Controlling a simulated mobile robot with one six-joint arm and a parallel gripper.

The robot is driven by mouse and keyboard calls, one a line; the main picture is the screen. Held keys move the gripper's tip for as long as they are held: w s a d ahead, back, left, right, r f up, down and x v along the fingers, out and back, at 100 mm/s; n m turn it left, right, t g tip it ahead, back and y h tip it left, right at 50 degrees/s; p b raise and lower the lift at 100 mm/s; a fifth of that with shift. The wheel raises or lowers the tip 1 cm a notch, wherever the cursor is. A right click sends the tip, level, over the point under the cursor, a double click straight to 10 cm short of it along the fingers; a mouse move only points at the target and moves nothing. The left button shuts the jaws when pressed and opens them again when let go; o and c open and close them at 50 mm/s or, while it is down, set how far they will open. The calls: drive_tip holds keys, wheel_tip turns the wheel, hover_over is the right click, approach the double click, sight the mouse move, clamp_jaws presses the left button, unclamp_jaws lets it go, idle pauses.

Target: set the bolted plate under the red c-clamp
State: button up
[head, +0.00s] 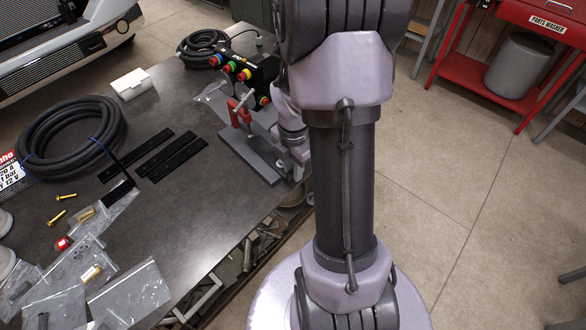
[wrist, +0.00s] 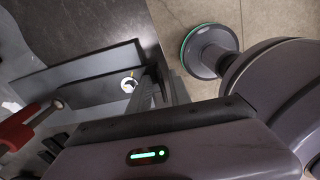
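The red c-clamp (head: 240,112) stands upright at the table's right side, beside a grey metal plate (head: 252,160) lying along the edge. In the wrist view the clamp (wrist: 22,130) shows at the left. There, a grey plate (wrist: 95,90) with a round bright bolt head or washer (wrist: 128,84) near its end lies beside a darker bar. My gripper's dark fingers (wrist: 158,90) are at that bolted end, close to or touching it. Whether they grip the plate I cannot tell. In the head view my arm hides most of the gripper.
A control box with coloured buttons (head: 246,72) stands behind the clamp. Black strips (head: 170,157), a coiled hose (head: 70,135), a white box (head: 131,84) and small bags with fittings (head: 130,295) lie on the table (head: 190,225). Floor is open at the right, before a red parts washer (head: 548,22).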

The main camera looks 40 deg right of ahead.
drive_tip(key=shift+s+f, duration=0.15)
drive_tip(key=shift+f, duration=0.15)
drive_tip(key=r+p, duration=0.4)
drive_tip(key=r, duration=0.1)
drive_tip(key=w+r+p, duration=0.1)
drive_tip(key=r+p, duration=0.1)
drive_tip(key=p, duration=0.1)
drive_tip(key=shift+d+r, duration=0.2)
drive_tip(key=shift+d, duration=0.15)
drive_tip(key=shift+s+f, duration=0.1)
